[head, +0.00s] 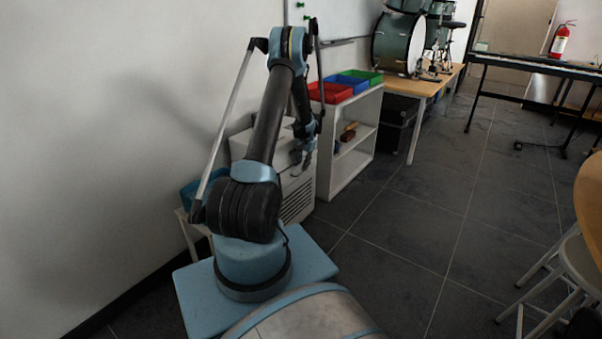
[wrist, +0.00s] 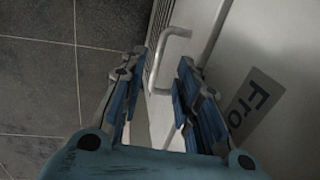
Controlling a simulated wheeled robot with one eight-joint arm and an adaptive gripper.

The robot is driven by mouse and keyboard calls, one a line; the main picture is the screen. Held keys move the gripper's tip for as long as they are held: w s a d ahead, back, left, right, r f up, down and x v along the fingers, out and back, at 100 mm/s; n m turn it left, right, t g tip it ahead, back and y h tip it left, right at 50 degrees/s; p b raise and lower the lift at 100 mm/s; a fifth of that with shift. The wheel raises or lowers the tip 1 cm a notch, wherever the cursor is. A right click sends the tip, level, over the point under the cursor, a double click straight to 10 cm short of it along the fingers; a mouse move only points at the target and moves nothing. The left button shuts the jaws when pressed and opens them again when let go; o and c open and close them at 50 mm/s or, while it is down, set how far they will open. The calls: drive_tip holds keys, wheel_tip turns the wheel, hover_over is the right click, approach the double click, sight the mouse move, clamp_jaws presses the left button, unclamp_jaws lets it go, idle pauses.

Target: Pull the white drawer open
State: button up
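The white drawer (head: 296,188) is in a low white cabinet against the left wall in the head view, and my arm partly covers it. In the wrist view its pale front (wrist: 235,55) fills the right side and bears a grey label reading "Fro". A light bar handle (wrist: 158,62) stands out from the front. My gripper (wrist: 161,60) is open, with its blue-padded fingers on either side of the handle in the picture. I see no finger touching the handle, and the depth between them is hard to tell. In the head view my gripper (head: 304,155) is at the cabinet's front.
Vents (head: 297,203) show low on the cabinet. A white shelf (head: 352,155) with red, blue and green trays (head: 331,92) stands just right of it. A wooden bench (head: 420,90) with drums lies beyond. A stool (head: 565,270) is at right. The middle floor is clear.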

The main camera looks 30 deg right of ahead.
sight(301, 173)
drive_tip(key=shift+w+a+f, duration=0.1)
drive_tip(key=shift+w+f, duration=0.15)
drive_tip(key=shift+f, duration=1.1)
drive_tip(key=shift+w+a+f, duration=0.1)
drive_tip(key=shift+w+f, duration=0.1)
drive_tip(key=shift+f, duration=1.1)
